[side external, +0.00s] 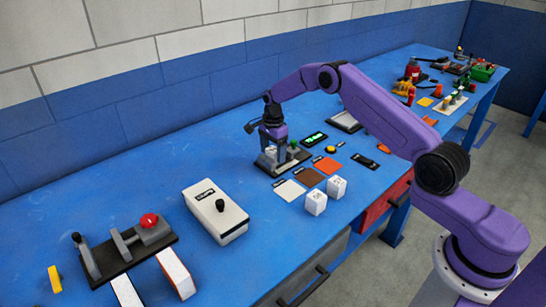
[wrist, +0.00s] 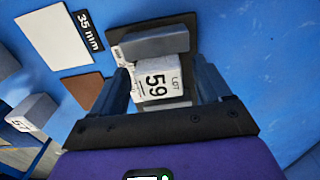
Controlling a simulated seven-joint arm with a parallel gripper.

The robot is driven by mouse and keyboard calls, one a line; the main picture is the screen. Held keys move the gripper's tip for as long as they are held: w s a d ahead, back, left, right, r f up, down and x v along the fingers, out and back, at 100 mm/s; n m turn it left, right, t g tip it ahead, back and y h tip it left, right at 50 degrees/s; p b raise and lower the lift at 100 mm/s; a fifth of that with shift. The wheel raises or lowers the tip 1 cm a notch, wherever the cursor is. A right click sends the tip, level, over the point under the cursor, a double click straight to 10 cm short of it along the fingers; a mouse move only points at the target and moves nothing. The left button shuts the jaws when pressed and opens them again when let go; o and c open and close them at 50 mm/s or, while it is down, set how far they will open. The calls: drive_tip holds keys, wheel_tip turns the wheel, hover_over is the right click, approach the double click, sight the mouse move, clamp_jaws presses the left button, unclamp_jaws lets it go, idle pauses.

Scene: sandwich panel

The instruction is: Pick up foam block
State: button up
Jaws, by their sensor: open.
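A white block marked "LOT 59" (wrist: 160,78) sits in a grey fixture on a dark base (wrist: 125,38). In the side view the fixture (side external: 268,166) stands near the middle of the blue table. My gripper (wrist: 163,68) is open, pointing down over the fixture, with one finger on each side of the block. I cannot tell whether the fingers touch it. Two more white blocks stand in front, a nearer one (side external: 315,204) and a farther one (side external: 337,187). One marked "57" (wrist: 32,113) shows at left in the wrist view. Which block is foam is not clear.
White (side external: 289,190), brown (side external: 311,178) and orange (side external: 327,165) flat squares lie by the fixture. A white box with a black knob (side external: 215,210) and a lever stand with a red button (side external: 149,220) are at left.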

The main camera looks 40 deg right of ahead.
drive_tip(key=c, duration=1.1)
drive_tip(key=shift+r, duration=0.15)
drive_tip(key=shift+c, duration=0.2)
